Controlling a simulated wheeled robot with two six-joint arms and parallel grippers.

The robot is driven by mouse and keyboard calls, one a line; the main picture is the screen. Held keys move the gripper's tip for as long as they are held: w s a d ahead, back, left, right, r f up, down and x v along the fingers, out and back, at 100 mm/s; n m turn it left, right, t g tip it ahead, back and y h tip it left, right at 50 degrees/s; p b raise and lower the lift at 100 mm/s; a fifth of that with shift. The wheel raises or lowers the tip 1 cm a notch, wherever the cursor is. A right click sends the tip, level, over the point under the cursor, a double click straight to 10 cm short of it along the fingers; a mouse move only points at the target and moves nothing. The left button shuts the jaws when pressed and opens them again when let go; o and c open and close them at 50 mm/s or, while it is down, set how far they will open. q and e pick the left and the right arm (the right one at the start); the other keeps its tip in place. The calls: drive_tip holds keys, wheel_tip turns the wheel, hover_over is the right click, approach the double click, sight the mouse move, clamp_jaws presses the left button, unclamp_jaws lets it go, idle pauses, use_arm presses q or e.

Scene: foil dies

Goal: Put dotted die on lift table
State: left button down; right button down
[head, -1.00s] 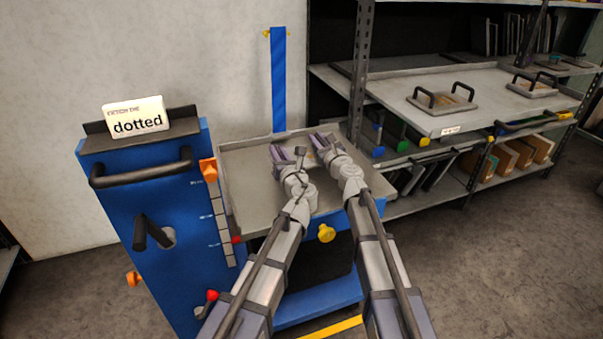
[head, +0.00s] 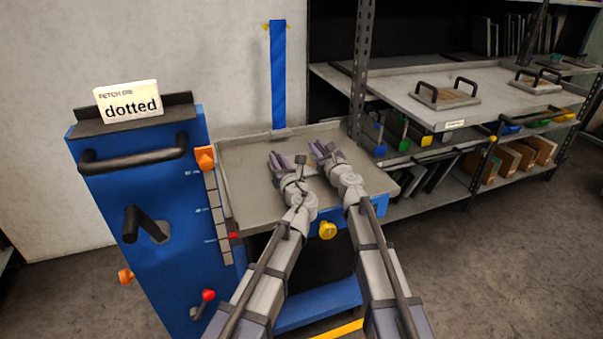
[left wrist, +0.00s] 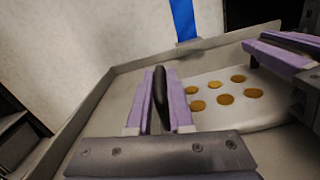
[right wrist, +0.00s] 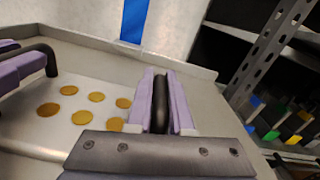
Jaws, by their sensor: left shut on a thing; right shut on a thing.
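The dotted die is a pale grey plate with several brass-coloured round dots; it shows in the left wrist view (left wrist: 222,112) and the right wrist view (right wrist: 88,112). It has a dark handle at each side. My left gripper (head: 277,161) is shut on one handle (left wrist: 160,98). My right gripper (head: 321,150) is shut on the other handle (right wrist: 160,102). Both grippers and the die are over the grey tray top of the blue lift table (head: 245,180). I cannot tell whether the die touches the tray. In the head view the die is mostly hidden by my grippers.
A blue control post (head: 135,200) with a "dotted" sign (head: 130,102) stands at the left. A shelf rack (head: 455,115) at the right bears other handled plates (head: 444,94). A blue upright (head: 278,75) stands behind the tray. The tray has raised rims.

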use_arm(q)
drive_tip(key=c, duration=1.2)
unclamp_jaws()
drive_tip(key=shift+s+a, duration=0.1)
drive_tip(key=shift+a, duration=0.15)
use_arm(e)
drive_tip(key=c, duration=1.2)
unclamp_jaws()
drive_tip(key=shift+d, duration=0.25)
use_arm(q)
drive_tip(key=o, duration=0.4)
drive_tip(key=shift+d, duration=0.15)
use_arm(e)
drive_tip(key=o, duration=0.4)
drive_tip(key=shift+a, duration=0.15)
use_arm(q)
drive_tip(key=v, duration=1.2)
drive_tip(key=shift+r, duration=0.1)
use_arm(e)
drive_tip(key=shift+a, duration=0.1)
drive_tip(key=v, duration=1.2)
drive_tip(key=shift+r, duration=0.1)
